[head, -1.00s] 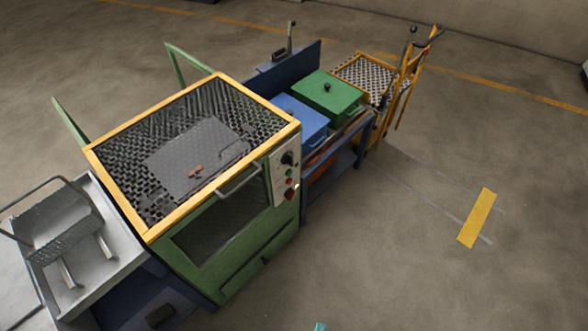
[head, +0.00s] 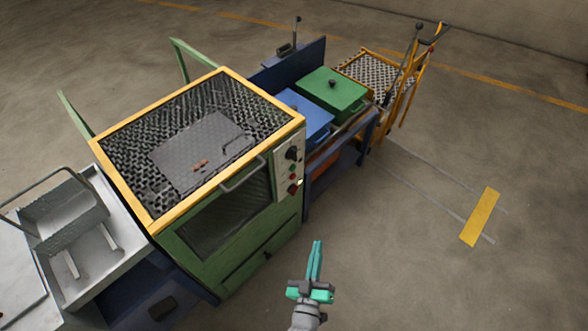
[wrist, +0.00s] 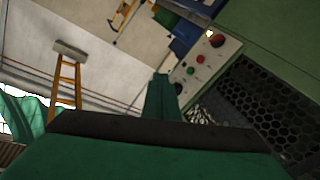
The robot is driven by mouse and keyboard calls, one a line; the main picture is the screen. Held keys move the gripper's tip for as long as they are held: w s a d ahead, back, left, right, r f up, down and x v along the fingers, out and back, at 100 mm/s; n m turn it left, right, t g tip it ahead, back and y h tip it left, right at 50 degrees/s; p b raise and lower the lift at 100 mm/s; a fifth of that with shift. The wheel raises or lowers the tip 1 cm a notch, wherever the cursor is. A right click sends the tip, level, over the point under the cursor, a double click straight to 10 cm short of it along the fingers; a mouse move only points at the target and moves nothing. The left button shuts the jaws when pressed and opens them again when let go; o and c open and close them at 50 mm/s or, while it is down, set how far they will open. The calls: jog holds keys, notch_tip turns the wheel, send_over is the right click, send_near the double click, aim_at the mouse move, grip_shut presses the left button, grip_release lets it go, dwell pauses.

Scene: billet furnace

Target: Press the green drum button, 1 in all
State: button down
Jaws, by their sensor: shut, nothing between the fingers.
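The green button (head: 292,167) is small and sits on the pale control panel on the front right of the green machine. It sits between a black knob (head: 291,153) and a small red button (head: 293,177). It also shows in the wrist view (wrist: 190,70), on the tilted panel just right of my fingertips. My gripper (head: 317,244) is shut and empty, with teal fingers together. In the head view it is below and right of the panel, apart from it, over the floor. The fingers show in the wrist view (wrist: 161,90).
A larger red button (head: 293,189) is lowest on the panel. A door handle (head: 242,175) sticks out left of the panel. The machine's top (head: 200,140) has a yellow rim. Blue and green boxes (head: 333,92) stand behind.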

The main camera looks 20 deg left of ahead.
aim_at(293, 168)
jog(key=w+a+n+y, duration=0.2)
jog(key=w+a+n, duration=0.1)
jog(key=w, duration=0.7)
jog(key=w+a+n+y, duration=0.1)
jog(key=w+a+n, duration=0.2)
jog(key=w, duration=0.6)
jog(key=shift+w+a+f+n+g+y, duration=0.2)
jog(key=shift+w+a+n+g+y, duration=0.1)
jog(key=shift+w+a+n+y, duration=0.1)
jog(key=w+a, duration=0.3)
jog(key=a, duration=0.5)
jog(key=shift+a, duration=0.15)
dwell(0.9)
jog(key=shift+w+a, duration=0.15)
jog(key=shift+a, duration=0.2)
